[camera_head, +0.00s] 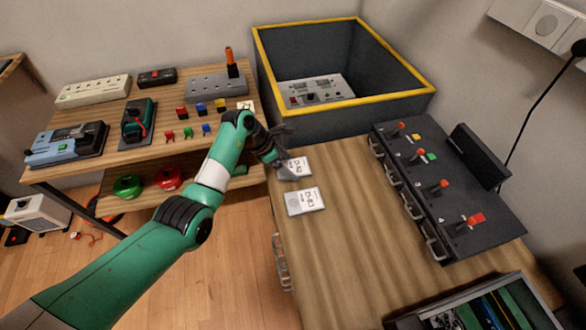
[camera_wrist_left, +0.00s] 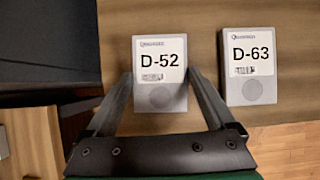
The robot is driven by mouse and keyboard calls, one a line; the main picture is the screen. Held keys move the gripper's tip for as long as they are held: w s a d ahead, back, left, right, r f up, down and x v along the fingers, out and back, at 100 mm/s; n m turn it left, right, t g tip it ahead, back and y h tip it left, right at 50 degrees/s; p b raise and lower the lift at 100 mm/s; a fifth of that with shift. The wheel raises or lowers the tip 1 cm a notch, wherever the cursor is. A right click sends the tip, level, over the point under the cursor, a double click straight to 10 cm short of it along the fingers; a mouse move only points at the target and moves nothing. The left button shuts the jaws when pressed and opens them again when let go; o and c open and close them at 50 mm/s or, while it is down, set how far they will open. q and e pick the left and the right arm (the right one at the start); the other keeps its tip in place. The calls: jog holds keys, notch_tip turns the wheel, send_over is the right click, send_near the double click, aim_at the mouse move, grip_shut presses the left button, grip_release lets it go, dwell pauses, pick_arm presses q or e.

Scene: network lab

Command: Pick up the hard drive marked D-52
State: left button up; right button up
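The hard drive marked D-52 (camera_head: 296,168) lies flat at the left edge of the wooden bench top, with a white label. It also shows in the left wrist view (camera_wrist_left: 160,68), label readable. My left gripper (camera_head: 283,160) is over it; in the left wrist view its open fingers (camera_wrist_left: 160,78) stand on either side of the drive. I cannot tell whether they touch it. The gripper partly hides the drive in the head view. A similar drive marked D-63 (camera_head: 305,201) lies beside it, apart, also in the left wrist view (camera_wrist_left: 250,67). My right gripper is not in view.
A dark bin with a yellow rim (camera_head: 345,114) stands behind the drives. A black panel with red-handled switches (camera_head: 445,190) is on the right. A lower table with power strips (camera_head: 93,91) is at left. The bench middle (camera_head: 350,225) is clear.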

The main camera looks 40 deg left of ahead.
pick_arm(q)
jog(key=c, duration=0.7)
jog(key=shift+r+p, duration=0.5)
jog(key=shift+r, duration=0.15)
notch_tip(320, 180, up, 3)
jog(key=shift+s+f+p, duration=0.1)
jog(key=shift+p, duration=1)
jog(key=s+d+r+p, duration=0.1)
jog(key=s+r+p, duration=0.2)
jog(key=s, duration=0.1)
jog(key=s+d+r+p, duration=0.2)
jog(key=s+r+p, duration=0.1)
jog(key=s, duration=0.1)
jog(key=s+d+r+p, duration=0.1)
jog(key=s+r+p, duration=0.1)
jog(key=s, duration=0.3)
jog(key=shift+d+r+p, duration=0.3)
jog(key=shift+r+p, duration=0.1)
jog(key=shift+r, duration=0.05)
